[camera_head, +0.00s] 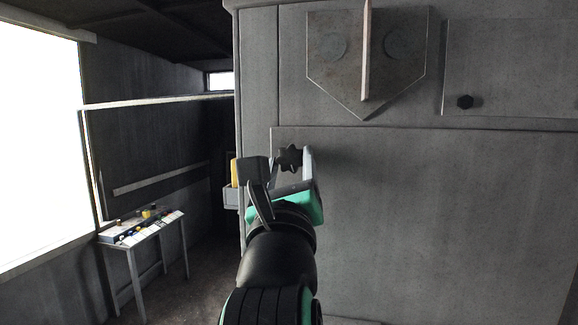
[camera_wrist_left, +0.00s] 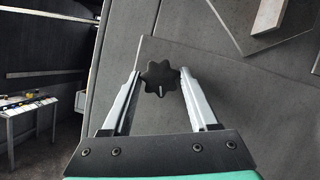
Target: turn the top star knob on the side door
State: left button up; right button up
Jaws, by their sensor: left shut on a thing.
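A black star knob (camera_head: 289,157) sits near the upper left corner of the large grey side door (camera_head: 440,220). My left gripper (camera_head: 290,160) is at the knob with one finger on each side of it. In the left wrist view the star knob (camera_wrist_left: 160,78) lies between the two fingertips of the left gripper (camera_wrist_left: 160,76), and the gripper is shut on it. The door's upper left part (camera_wrist_left: 195,60) shows tilted behind the knob. My right gripper is in neither view.
A pointed bracket plate (camera_head: 318,70) with an upright fin sticks out above the door.

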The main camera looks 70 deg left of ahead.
pick_arm(q)
jog(key=n+g, duration=0.2)
jog(key=n, duration=0.3)
jog(key=shift+w+d+r, duration=0.1)
jog(key=n+g, duration=0.2)
jog(key=n, duration=0.2)
jog(key=shift+r+n, duration=0.15)
jog(key=shift+n, duration=0.25)
jog(key=n+g+h, duration=0.1)
jog(key=n, duration=0.2)
jog(key=n+g+h, duration=0.1)
jog(key=n, duration=0.2)
jog(key=shift+r+n+h, duration=0.1)
jog(key=shift+n+h, duration=0.2)
jog(key=shift+n, duration=0.1)
jog(key=o, duration=1.3)
jog(key=shift+o, duration=0.2)
jog(key=shift+w, duration=0.1)
